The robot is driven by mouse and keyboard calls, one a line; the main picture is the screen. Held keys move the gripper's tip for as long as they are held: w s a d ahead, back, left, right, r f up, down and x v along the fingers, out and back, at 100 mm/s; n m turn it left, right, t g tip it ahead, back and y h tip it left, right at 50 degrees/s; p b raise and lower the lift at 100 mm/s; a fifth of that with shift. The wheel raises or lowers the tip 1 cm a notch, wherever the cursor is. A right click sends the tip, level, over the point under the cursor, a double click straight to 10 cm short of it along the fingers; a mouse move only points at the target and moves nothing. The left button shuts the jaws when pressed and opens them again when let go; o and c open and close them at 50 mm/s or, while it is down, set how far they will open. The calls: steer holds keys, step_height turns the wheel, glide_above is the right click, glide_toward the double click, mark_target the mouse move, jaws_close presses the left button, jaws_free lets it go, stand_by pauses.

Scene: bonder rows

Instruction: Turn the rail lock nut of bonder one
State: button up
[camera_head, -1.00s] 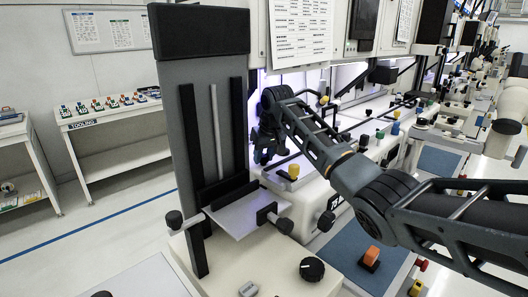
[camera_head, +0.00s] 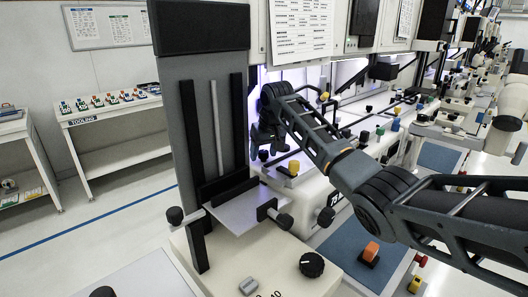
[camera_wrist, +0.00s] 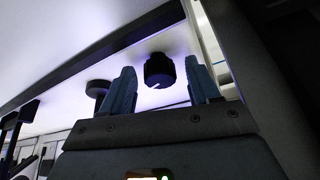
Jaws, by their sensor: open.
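My gripper (camera_head: 264,148) reaches into the lit bay of the bonder behind the tall grey column; its fingers are small and partly hidden in the head view. In the wrist view my gripper (camera_wrist: 157,66) has its two blue fingers apart. A black round knob (camera_wrist: 160,71) with a small pale mark shows between the fingertips, and nothing is gripped. I cannot tell whether it touches either finger, or whether it is the rail lock nut. A second dark round knob (camera_wrist: 97,88) shows left of the left finger.
The grey column (camera_head: 211,120) with a plate and side knobs stands close in front. A black dial (camera_head: 312,264) and an orange button (camera_head: 371,251) are nearby. A dark rail (camera_wrist: 110,45) crosses the wrist view. Open floor lies left, before the tooling bench (camera_head: 110,115).

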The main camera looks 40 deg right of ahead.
steer(key=b+v, duration=0.1)
steer(key=v, duration=0.6)
steer(key=shift+r, duration=0.35)
steer(key=shift+s, duration=0.15)
